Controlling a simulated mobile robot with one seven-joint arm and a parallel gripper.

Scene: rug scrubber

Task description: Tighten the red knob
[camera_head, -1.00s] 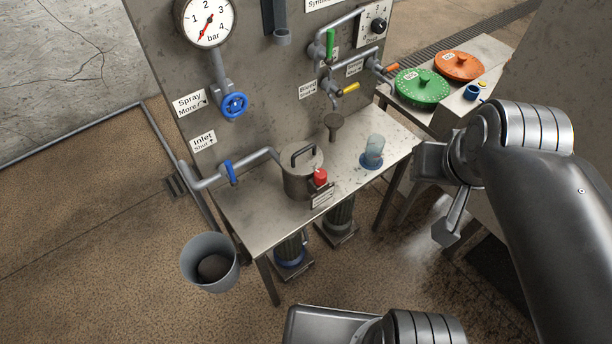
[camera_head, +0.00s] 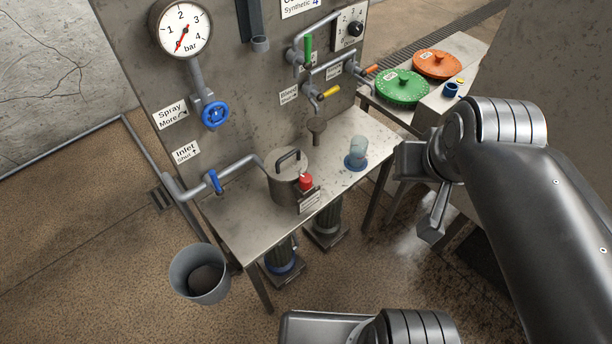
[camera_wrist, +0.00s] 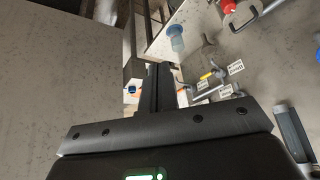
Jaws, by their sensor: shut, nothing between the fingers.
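The red knob (camera_head: 305,182) is on the front right side of a lidded metal pot (camera_head: 284,180) that stands on the steel table. A small label plate is just below the knob. In the wrist view the red knob (camera_wrist: 229,6) shows at the top edge, partly cut off. My gripper (camera_wrist: 158,72) is shut and empty, with its dark fingers together in the middle of the wrist view. The knob is up and to the right of the fingertips there, well apart from them. In the head view my arm is to the right of the table.
A blue-based clear cup (camera_head: 357,155) and a funnel-like piece (camera_head: 317,130) are near the pot. Pipes with a blue inlet handle (camera_head: 214,181) and yellow handle (camera_head: 328,92) line the panel. A grey bucket (camera_head: 200,273) is on the floor. Green (camera_head: 402,86) and orange (camera_head: 437,63) lids lie right.

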